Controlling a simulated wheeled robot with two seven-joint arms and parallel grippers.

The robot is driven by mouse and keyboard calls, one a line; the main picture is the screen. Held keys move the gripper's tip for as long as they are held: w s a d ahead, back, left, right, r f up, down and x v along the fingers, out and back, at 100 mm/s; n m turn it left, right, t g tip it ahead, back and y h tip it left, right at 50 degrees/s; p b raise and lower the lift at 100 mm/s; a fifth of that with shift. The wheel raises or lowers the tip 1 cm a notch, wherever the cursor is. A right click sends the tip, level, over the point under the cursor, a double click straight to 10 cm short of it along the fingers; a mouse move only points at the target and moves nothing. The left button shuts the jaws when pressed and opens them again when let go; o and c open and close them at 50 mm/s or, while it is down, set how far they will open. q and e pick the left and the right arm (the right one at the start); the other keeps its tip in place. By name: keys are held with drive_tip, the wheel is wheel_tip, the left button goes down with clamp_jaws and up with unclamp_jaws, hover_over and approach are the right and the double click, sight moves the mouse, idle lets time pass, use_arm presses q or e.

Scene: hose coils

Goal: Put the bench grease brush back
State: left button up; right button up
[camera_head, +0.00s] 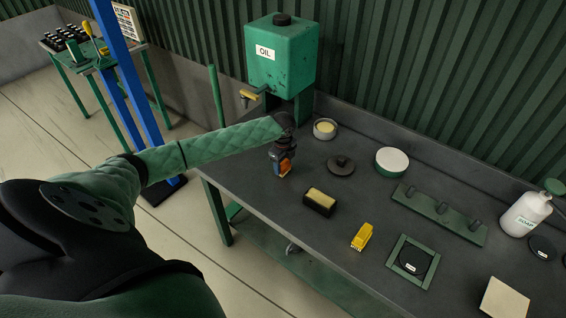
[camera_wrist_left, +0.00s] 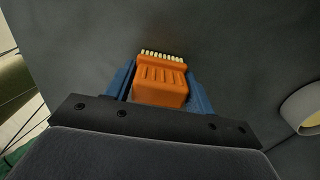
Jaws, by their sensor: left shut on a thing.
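My left gripper (camera_head: 283,170) is shut on an orange brush (camera_head: 285,167) with a row of cream bristles, above the left end of the dark bench (camera_head: 262,198). In the left wrist view the brush (camera_wrist_left: 161,82) sits between the blue fingers, bristle edge pointing away from the wrist. I cannot tell whether it touches the bench top. A yellow, brush-like block (camera_head: 362,236) lies near the front edge. A green frame (camera_head: 395,272) around a black labelled disc lies to its right. My right gripper is not in view.
An open tin (camera_head: 324,128), a dark lid (camera_head: 340,166), a white-topped green tin (camera_head: 391,161) and a dark yellow-topped block (camera_head: 320,201) surround the gripper. A pegged green rack (camera_head: 440,212), a soap bottle (camera_head: 525,215) and a beige block (camera_head: 503,300) stand right. The oil tank (camera_head: 280,60) rises behind.

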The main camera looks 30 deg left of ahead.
use_arm(q)
drive_tip(key=shift+f, duration=0.1)
drive_tip(key=o, duration=0.9)
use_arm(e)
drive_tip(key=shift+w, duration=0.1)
use_arm(q)
drive_tip(key=shift+r, duration=0.35)
wheel_tip(320, 180, up, 4)
drive_tip(key=shift+w+r+b, duration=0.1)
drive_tip(key=shift+b, duration=0.9)
wheel_tip(320, 180, up, 6)
drive_tip(key=shift+r+b, duration=0.25)
drive_tip(key=shift+b, duration=0.65)
drive_tip(key=shift+r, duration=0.45)
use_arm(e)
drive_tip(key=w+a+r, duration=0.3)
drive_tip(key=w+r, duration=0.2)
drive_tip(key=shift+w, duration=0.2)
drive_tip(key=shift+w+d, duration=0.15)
